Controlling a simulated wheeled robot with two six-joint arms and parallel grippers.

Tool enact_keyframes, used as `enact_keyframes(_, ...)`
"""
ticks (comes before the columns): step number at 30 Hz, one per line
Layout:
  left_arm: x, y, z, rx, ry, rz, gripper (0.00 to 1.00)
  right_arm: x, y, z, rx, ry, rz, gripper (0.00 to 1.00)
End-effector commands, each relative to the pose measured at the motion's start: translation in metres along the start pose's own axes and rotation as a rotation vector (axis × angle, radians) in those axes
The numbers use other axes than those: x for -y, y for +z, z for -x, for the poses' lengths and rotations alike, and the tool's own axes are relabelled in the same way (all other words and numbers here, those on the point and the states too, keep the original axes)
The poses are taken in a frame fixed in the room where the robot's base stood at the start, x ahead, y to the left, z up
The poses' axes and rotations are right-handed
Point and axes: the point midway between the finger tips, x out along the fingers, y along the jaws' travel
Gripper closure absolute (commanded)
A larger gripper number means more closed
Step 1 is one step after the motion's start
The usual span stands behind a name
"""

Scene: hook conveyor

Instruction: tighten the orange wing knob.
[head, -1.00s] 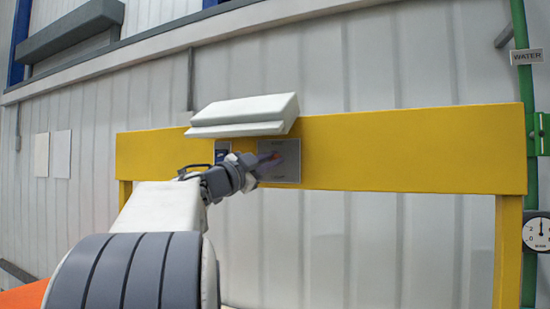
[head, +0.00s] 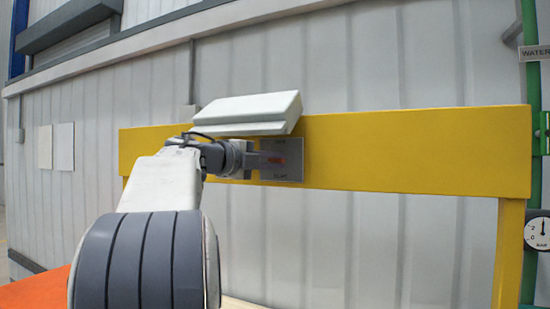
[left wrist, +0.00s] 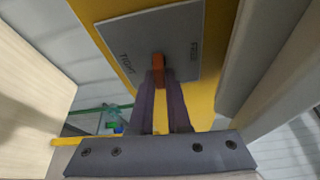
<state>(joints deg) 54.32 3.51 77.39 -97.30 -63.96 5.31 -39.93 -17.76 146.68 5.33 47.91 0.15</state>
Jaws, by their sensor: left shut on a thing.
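The orange wing knob (left wrist: 158,65) sits on a grey plate (left wrist: 125,30) marked TIGHT and FREE. My left gripper (left wrist: 162,82) is shut on the knob, with one dark finger on each side and the orange end showing between the tips. In the head view the plate (head: 293,172) is fixed to the yellow beam, and my left gripper (head: 268,161) reaches its front from the left. There the knob (head: 277,160) is small and mostly covered by the fingers. My right gripper is in neither view.
A white sloped hood (head: 245,112) juts from the yellow beam (head: 420,150) just above my gripper. A gauge (head: 538,233) and a green pipe (head: 530,90) stand at the far right. The beam's right part is clear.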

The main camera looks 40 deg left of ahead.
Motion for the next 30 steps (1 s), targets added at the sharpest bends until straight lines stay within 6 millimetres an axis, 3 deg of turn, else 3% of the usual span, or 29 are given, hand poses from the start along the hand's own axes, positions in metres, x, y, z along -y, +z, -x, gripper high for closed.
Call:
enact_keyframes(12,-0.0023,-0.001,-0.0007,-0.005,0.077,-0.176,1.0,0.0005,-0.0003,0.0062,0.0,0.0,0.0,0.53)
enact_keyframes(29,-0.0033,-0.0012,-0.0007,-0.006,0.088,-0.199,1.0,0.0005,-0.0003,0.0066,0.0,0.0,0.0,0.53)
enact_keyframes(30,-0.0033,-0.0012,-0.0007,-0.006,0.088,-0.199,0.74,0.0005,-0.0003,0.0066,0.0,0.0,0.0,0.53)
